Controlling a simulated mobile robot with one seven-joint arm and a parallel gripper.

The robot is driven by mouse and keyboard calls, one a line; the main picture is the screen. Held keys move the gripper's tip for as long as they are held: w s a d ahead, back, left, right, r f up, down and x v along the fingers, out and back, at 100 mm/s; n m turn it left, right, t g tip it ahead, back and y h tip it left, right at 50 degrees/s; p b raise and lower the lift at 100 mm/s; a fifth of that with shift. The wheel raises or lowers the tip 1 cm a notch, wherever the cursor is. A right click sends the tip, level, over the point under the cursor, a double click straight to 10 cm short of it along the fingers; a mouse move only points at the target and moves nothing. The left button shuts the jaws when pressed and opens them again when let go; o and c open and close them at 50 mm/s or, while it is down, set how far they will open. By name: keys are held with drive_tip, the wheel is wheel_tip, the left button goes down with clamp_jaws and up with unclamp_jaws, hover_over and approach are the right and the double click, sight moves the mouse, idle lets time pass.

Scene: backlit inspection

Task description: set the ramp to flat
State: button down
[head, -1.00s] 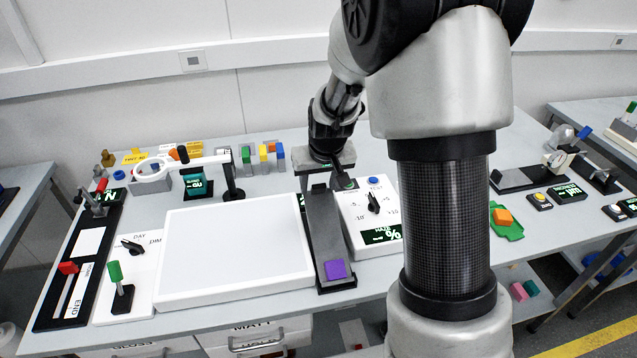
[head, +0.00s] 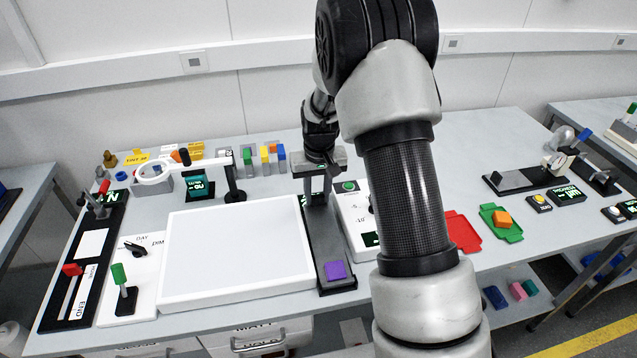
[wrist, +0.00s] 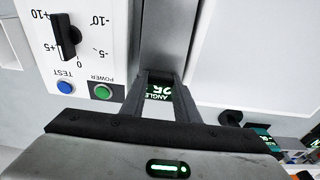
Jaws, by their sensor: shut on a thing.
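The ramp (head: 324,240) is a long dark grey channel on the table, right of the large white panel. A purple block (head: 335,270) sits at its near end. My gripper (head: 318,190) is at the ramp's far end. In the wrist view my gripper (wrist: 162,76) has its two fingers at the sides of the ramp's end (wrist: 168,40), shut on it. A small display marked ANGLE (wrist: 160,91) shows between the fingers, upside down; its figure is partly covered. The ramp's tilt is hard to judge from these views.
A white box with a dial knob (wrist: 65,36), a blue TEST button (wrist: 65,87) and a green POWER button (wrist: 103,91) stands close beside the ramp. The white panel (head: 238,250) borders its left. A ring magnifier (head: 155,172) stands farther left.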

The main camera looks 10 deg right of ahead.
drive_tip(key=shift+g, duration=0.5)
drive_tip(key=f+b, duration=0.1)
drive_tip(key=f, duration=0.1)
drive_tip(key=w+f+b, duration=0.1)
drive_tip(key=f, duration=0.2)
drive_tip(key=shift+w, duration=0.1)
drive_tip(key=c, duration=1.4)
unclamp_jaws()
drive_tip(key=shift+o, duration=0.2)
drive_tip(key=shift+r, duration=0.1)
wheel_tip(320, 180, up, 17)
drive_tip(key=shift+s+r, duration=0.15)
drive_tip(key=shift+s, duration=0.1)
